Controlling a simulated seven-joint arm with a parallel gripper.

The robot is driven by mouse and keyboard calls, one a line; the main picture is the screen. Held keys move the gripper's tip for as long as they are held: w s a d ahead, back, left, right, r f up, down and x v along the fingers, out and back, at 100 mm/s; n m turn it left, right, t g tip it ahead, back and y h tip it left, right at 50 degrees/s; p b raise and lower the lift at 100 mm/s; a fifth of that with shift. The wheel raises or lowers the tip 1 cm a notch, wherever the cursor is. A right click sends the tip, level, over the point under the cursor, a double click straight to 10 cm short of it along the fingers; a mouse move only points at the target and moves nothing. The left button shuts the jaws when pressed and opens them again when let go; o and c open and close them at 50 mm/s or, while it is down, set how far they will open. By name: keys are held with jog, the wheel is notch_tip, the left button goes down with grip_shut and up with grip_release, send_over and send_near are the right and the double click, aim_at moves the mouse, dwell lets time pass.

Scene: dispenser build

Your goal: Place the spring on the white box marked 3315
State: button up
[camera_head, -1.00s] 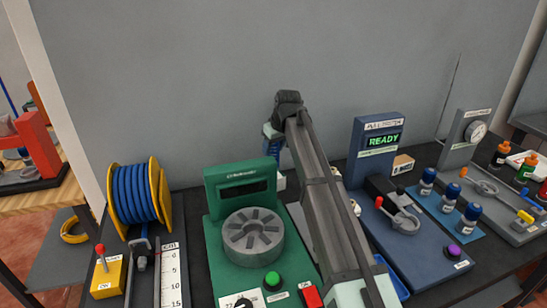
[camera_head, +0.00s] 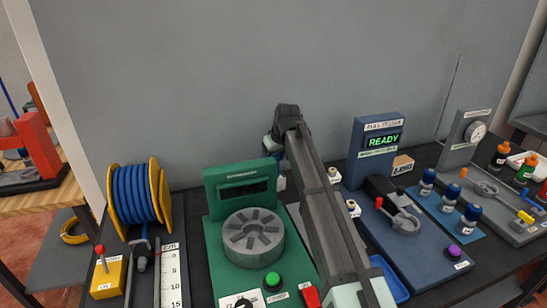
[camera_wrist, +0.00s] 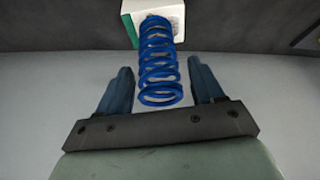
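The blue spring (camera_wrist: 159,62) stands between the two fingers of my gripper (camera_wrist: 160,68) in the wrist view. A narrow gap shows on each side of the spring, so the fingers look open around it. The spring's far end overlaps a white box (camera_wrist: 130,8) with a green part on its face and seems to rest on it. In the head view my gripper (camera_head: 269,147) is at the back, behind the green machine, mostly hidden by my arm. Several small white boxes, one (camera_head: 334,175) right of my arm, show there; I cannot read 3315 on any.
A green machine (camera_head: 213,240) with a grey slotted wheel stands in front of my gripper. A blue cable reel (camera_head: 137,195) is at left. The grey wall is close behind.

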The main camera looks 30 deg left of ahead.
jog(key=shift+o, duration=0.5)
jog(key=shift+r, duration=0.3)
jog(key=v, duration=1.1)
jog(key=shift+r, duration=0.35)
jog(key=shift+d, duration=0.2)
